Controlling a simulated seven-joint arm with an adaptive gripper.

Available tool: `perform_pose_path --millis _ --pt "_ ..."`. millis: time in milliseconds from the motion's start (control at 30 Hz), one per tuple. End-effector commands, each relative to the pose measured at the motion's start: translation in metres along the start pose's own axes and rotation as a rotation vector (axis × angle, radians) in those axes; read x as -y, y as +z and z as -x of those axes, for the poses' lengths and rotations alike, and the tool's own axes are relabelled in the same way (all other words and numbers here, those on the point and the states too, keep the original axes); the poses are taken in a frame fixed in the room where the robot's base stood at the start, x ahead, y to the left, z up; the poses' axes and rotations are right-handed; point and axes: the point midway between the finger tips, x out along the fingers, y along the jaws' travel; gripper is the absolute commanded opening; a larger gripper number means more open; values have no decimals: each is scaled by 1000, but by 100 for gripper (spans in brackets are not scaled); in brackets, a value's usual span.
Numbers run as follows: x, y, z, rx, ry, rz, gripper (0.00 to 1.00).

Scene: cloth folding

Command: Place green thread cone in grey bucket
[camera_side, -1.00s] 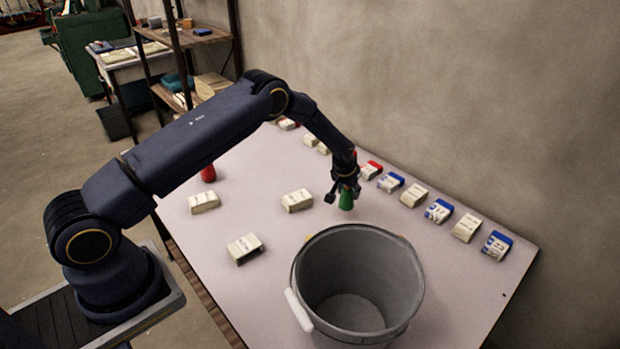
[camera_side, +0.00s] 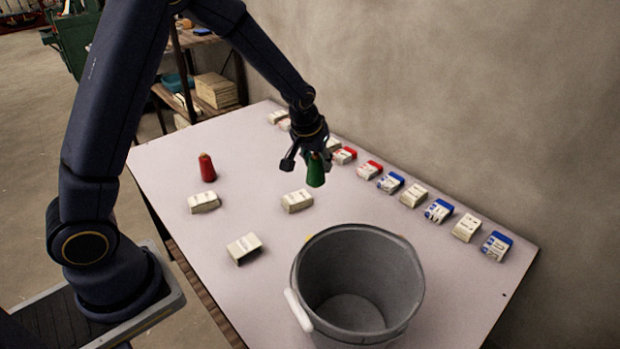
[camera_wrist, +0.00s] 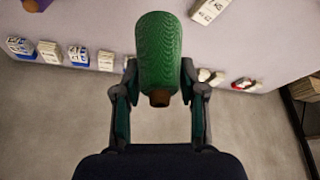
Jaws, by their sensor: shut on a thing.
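The green thread cone (camera_side: 316,171) hangs in my gripper (camera_side: 306,160) above the table, behind the grey bucket in the side view. In the wrist view the cone (camera_wrist: 159,55) sits between the two fingers of my gripper (camera_wrist: 159,90), which are shut on it. The grey bucket (camera_side: 412,285) stands upright at the front right of the table. Its inside is empty as far as I can see, and a white handle grip hangs at its left side. The cone is apart from the bucket.
A red thread cone (camera_side: 207,168) stands at the table's left. Three whitish boxes (camera_side: 297,201) lie in the middle and left of the table. A row of small white, blue and red boxes (camera_side: 438,211) runs along the wall side. The table (camera_side: 250,150) is bare between them.

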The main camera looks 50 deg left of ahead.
Motion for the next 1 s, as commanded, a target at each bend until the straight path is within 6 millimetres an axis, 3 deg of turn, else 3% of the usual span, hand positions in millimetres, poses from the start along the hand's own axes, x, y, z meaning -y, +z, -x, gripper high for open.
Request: perform_pose_path --millis 100,233,367,467,767,1000 --pt "0 -16 35 -8 3 1 0" --pt "0 -26 60 -5 2 1 0" --pt "0 -34 80 -4 2 0 0" --pt "-14 -28 81 8 19 -47 0" --pt "-80 2 87 24 113 -273 0" --pt "-162 56 108 31 247 -594 0"
